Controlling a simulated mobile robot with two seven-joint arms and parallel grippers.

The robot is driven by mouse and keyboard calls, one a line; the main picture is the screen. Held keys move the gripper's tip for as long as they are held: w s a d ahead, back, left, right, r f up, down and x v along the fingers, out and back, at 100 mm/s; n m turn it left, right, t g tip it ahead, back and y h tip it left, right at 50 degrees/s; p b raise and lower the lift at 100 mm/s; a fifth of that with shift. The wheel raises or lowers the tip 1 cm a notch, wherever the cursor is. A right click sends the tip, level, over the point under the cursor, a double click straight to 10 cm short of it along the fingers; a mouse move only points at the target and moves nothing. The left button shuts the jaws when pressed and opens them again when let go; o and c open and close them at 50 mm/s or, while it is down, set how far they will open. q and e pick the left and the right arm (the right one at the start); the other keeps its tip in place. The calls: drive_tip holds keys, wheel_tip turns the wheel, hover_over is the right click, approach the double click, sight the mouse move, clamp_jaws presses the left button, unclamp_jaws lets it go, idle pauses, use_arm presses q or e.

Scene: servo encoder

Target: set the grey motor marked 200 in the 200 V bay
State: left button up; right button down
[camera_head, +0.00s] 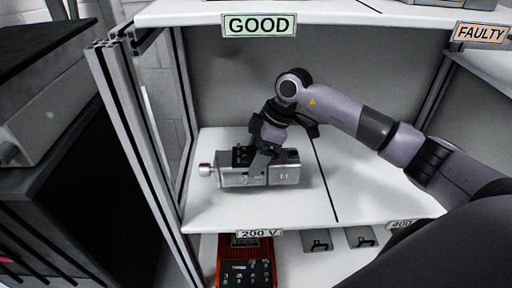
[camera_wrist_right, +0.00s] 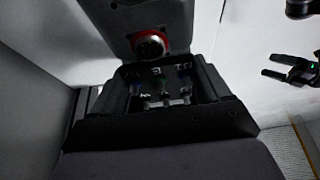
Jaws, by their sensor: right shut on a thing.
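The grey motor (camera_head: 284,172) lies level over the white shelf, shaft end to the left, left of the dark dividing line. I cannot tell whether it touches the shelf. The mark on its side is too small to read. My right gripper (camera_head: 262,160) is shut on it from above. The 200 V label (camera_head: 259,233) is on the shelf's front edge below the motor. My left gripper (camera_wrist_right: 284,70) seems to show at the wrist view's right, fingers apart.
The shelf's left post (camera_head: 140,150) stands close to the motor's shaft end. A 400 label (camera_head: 401,223) marks the right bay, partly covered by my arm. An orange-red unit (camera_head: 246,268) sits below. GOOD (camera_head: 259,25) and FAULTY (camera_head: 480,33) signs hang above. Shelf space behind is clear.

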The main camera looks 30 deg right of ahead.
wheel_tip(320, 180, down, 5)
drive_tip(key=shift+w+f+b, duration=0.1)
drive_tip(key=shift+w+b, duration=0.05)
drive_tip(key=shift+b, duration=0.45)
drive_tip(key=shift+f, duration=0.15)
unclamp_jaws()
drive_tip(key=shift+f, duration=0.15)
use_arm(q)
drive_tip(key=shift+w+d, duration=0.3)
drive_tip(key=shift+d, duration=0.05)
drive_tip(key=shift+r, duration=0.1)
